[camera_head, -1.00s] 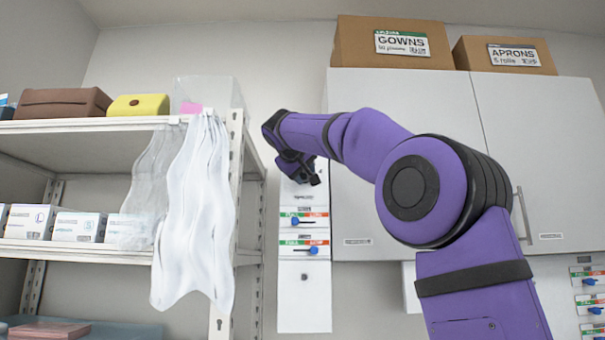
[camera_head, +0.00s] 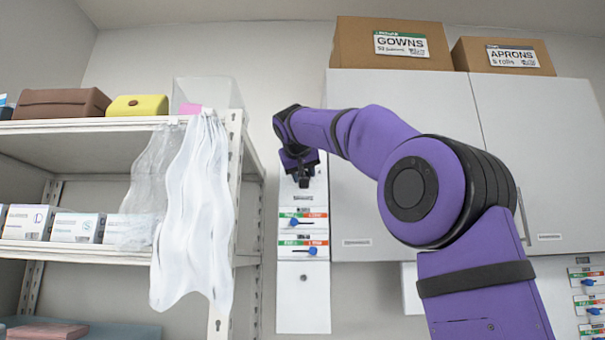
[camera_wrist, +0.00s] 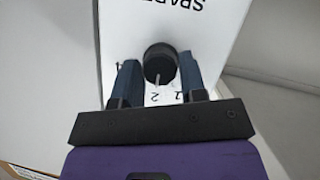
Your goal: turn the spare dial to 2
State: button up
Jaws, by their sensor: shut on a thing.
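The spare dial (camera_wrist: 158,62) is a round black knob on a white panel (camera_wrist: 120,30) with the partly cut-off, upside-down word SPARE. Its white pointer line is at the printed 2, with the 1 beside it to the right in the wrist view. My gripper (camera_wrist: 160,74) has its two blue-grey fingers at either side of the knob, shut on it. In the head view my gripper (camera_head: 303,178) is at the upper part of the white wall panel (camera_head: 303,298) and hides the dial there.
Two blue-handled levers (camera_head: 300,222) with green and red labels sit below on the panel. A shelf with hanging white cloth (camera_head: 190,210) stands close on the left. Grey cabinets (camera_head: 410,110) carrying cardboard boxes are on the right. More blue levers (camera_head: 590,283) show at the right edge.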

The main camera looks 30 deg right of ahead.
jog(key=o, duration=0.9)
jog(key=v, duration=1)
jog(key=shift+s+a, duration=0.3)
jog(key=shift+r, duration=0.1)
jog(key=s+a+f+n+g+y, duration=0.1)
jog(key=s+a+f+y, duration=0.1)
jog(key=s+f, duration=0.7)
jog(key=s+a+f+n+g+y, duration=0.1)
jog(key=s+f, duration=0.8)
jog(key=f, duration=1.5)
jog(key=s+a+f+n+g+y, duration=0.2)
jog(key=s+a+f+y, duration=0.3)
jog(key=f, duration=1.2)
jog(key=s+g+y, duration=0.1)
jog(key=s, duration=0.3)
jog(key=shift+f, duration=0.15)
